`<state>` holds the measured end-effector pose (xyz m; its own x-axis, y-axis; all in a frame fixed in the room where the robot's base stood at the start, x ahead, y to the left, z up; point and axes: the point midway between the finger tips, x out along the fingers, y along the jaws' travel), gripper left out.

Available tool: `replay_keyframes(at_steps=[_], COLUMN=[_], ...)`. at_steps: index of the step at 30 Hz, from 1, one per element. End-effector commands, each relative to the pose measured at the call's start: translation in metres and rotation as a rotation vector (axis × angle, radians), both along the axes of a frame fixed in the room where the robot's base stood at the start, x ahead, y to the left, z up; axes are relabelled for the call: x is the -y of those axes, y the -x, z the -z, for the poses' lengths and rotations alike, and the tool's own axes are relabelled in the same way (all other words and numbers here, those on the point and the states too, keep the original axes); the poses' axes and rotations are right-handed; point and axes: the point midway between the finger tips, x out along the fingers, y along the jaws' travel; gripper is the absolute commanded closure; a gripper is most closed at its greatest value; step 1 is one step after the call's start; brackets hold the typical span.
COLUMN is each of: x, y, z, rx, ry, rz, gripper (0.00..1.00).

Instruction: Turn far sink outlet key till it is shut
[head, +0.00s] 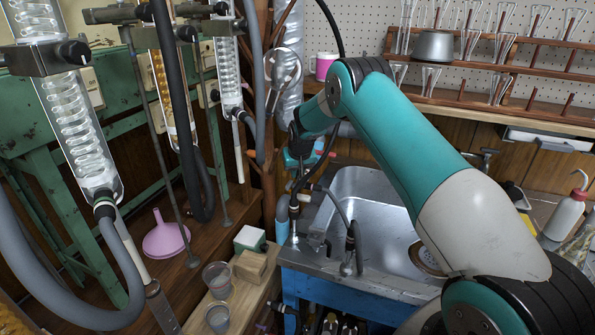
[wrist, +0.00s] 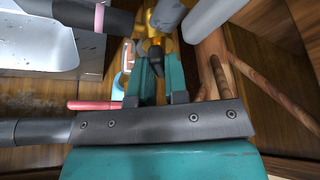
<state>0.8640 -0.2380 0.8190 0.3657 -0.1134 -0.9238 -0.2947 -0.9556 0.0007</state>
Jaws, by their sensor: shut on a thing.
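The steel sink (head: 385,225) stands right of my gripper (head: 297,160) in the head view. It shows at upper left in the wrist view (wrist: 40,45). At the sink's far left corner my gripper points down among hoses and fittings. In the wrist view its two teal fingers (wrist: 156,62) are closed around a small dark key (wrist: 155,45). A yellow brass fitting (wrist: 166,42) shows behind the key. The fingers and arm partly hide the key, and its angle is hard to tell. The head view does not show the key clearly.
A red-handled piece (wrist: 95,104) lies close beside my gripper. Grey hoses and a wooden post (head: 266,110) crowd its left. Glass condensers (head: 75,120) hang further left. A pink mug (head: 324,65) stands behind.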

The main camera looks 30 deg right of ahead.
Motion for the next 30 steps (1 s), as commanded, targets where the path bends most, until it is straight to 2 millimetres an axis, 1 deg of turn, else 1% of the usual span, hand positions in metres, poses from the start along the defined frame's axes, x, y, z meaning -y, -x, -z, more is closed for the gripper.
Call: replay_keyframes(at_steps=[1, 8, 9, 11, 12, 13, 23, 26, 29, 30], x=[-0.005, -0.006, -0.006, -0.005, -0.004, -0.003, 0.000, -0.001, -0.004, -0.005], y=[-0.001, -0.001, -0.001, -0.001, 0.000, 0.000, 0.001, 0.004, 0.010, 0.013], z=[0.000, 0.000, 0.000, 0.000, 0.000, 0.000, -0.002, -0.011, -0.028, -0.037], rx=[-0.002, -0.001, -0.001, -0.001, -0.001, -0.002, 0.001, 0.002, 0.003, 0.003], ry=[-0.005, -0.006, -0.006, -0.006, -0.005, -0.005, -0.002, -0.002, -0.001, -0.001], rz=[-0.010, -0.012, -0.012, -0.011, -0.010, -0.008, -0.002, -0.002, -0.003, -0.003], gripper=[1.00, 1.00, 0.79, 0.66, 0.56, 0.49, 0.49, 0.49, 0.49, 0.49])
